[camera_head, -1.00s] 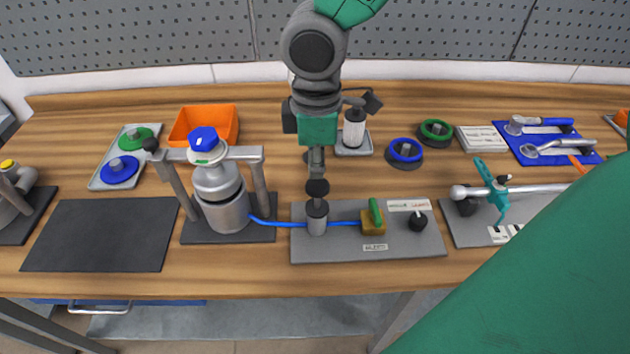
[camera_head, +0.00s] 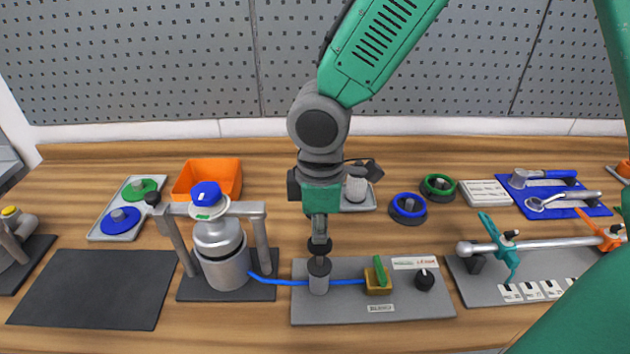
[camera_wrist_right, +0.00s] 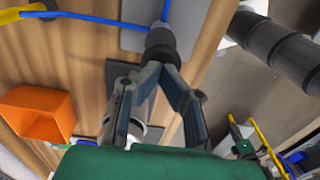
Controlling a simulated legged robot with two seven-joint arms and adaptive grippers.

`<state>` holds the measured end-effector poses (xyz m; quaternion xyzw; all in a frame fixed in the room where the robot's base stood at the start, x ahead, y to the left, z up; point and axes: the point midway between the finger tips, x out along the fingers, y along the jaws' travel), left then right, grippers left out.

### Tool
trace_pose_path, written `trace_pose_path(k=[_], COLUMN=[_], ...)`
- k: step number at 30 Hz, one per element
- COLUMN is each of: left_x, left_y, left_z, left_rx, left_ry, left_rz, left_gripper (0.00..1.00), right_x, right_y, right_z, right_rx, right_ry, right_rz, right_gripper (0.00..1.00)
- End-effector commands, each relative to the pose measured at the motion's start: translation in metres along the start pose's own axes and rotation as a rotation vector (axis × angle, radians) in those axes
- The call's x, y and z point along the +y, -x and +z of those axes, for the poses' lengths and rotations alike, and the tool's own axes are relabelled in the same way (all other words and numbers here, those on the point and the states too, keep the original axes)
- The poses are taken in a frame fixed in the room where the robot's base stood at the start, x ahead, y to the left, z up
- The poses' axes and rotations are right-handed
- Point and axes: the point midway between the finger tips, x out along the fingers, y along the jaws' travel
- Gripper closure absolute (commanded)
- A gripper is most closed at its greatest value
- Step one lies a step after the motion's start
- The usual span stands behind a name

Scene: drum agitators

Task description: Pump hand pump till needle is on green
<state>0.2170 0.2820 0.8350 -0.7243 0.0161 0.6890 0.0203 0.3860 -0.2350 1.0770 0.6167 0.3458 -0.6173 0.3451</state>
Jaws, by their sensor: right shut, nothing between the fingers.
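The hand pump is a grey cylinder (camera_head: 319,284) with a dark collar and a round black knob (camera_head: 320,248) on top, standing on a grey plate (camera_head: 425,307). My right gripper (camera_head: 319,238) points straight down, shut and empty, with its fingertips at the knob. In the right wrist view the fingertips (camera_wrist_right: 158,68) meet right at the dark knob (camera_wrist_right: 160,42); I cannot tell whether they touch. A blue hose (camera_head: 285,281) links the pump to a metal vessel (camera_head: 224,266). A white disc with green on it (camera_head: 209,212) sits below the vessel's blue cap (camera_head: 205,193); no needle is readable. My left gripper is out of view.
On the pump plate stand a brass block with a green lever (camera_head: 380,278) and a black knob (camera_head: 424,279). A metal frame (camera_head: 262,235) surrounds the vessel. An orange bin (camera_head: 209,176) stands behind. A dark mat (camera_head: 88,290) at left is bare.

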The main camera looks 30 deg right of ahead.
Motion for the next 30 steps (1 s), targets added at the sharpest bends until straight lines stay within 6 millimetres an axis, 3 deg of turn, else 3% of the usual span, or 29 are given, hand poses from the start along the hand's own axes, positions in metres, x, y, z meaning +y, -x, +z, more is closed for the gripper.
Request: trace_pose_path(k=[22, 30], left_x=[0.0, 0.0], left_y=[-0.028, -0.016], left_z=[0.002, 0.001], left_rx=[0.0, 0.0], left_ry=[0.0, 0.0], left_rz=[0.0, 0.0], left_gripper=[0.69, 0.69], right_x=[0.0, -0.001], right_y=[-0.048, -0.036], right_z=[0.001, 0.001], right_rx=[-0.003, -0.002], right_ry=[0.0, 0.0], right_rz=[-0.001, -0.001], right_gripper=[1.0, 1.0])
